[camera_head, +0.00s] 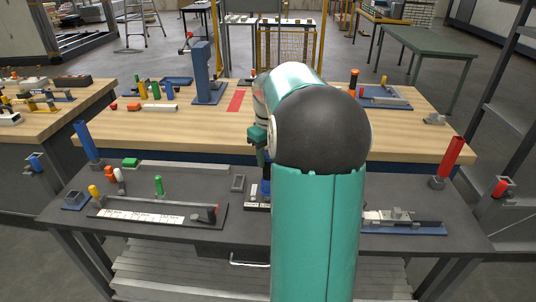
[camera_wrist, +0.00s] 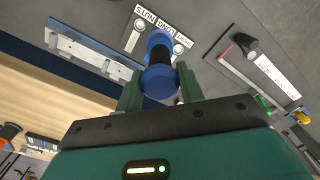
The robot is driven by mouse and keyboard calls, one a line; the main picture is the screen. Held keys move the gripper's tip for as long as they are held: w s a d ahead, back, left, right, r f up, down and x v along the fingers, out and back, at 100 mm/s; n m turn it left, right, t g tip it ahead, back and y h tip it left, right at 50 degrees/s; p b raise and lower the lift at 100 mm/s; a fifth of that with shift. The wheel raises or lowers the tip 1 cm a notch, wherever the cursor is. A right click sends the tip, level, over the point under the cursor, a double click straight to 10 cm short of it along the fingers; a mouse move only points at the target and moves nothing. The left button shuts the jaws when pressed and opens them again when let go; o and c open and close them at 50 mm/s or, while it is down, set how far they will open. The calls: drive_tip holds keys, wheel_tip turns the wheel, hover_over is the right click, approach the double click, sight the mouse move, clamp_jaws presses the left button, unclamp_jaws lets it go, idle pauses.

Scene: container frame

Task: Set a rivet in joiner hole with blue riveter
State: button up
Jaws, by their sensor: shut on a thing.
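My gripper (camera_wrist: 158,88) is shut on the blue riveter (camera_wrist: 158,52), which has blue ends and a dark middle and sits between the two green fingers. In the head view a strip of the blue riveter (camera_head: 264,187) shows beside my arm, above the dark bench. My arm hides most of the gripper there. A labelled plate (camera_wrist: 135,42) with NUTS and LONG tags lies beyond the riveter in the wrist view. A grey fixture on a blue base (camera_head: 400,220) lies at the right of the dark bench. I cannot make out the joiner hole or a rivet.
The dark bench (camera_head: 235,215) also holds a long tray with a white strip (camera_head: 150,212), a green peg (camera_head: 159,185), a tilted blue cylinder (camera_head: 86,142) and a red cylinder (camera_head: 451,156). A wooden bench (camera_head: 180,122) with a blue press (camera_head: 204,75) stands behind.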

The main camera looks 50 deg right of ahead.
drive_tip(key=shift+r, duration=3.8)
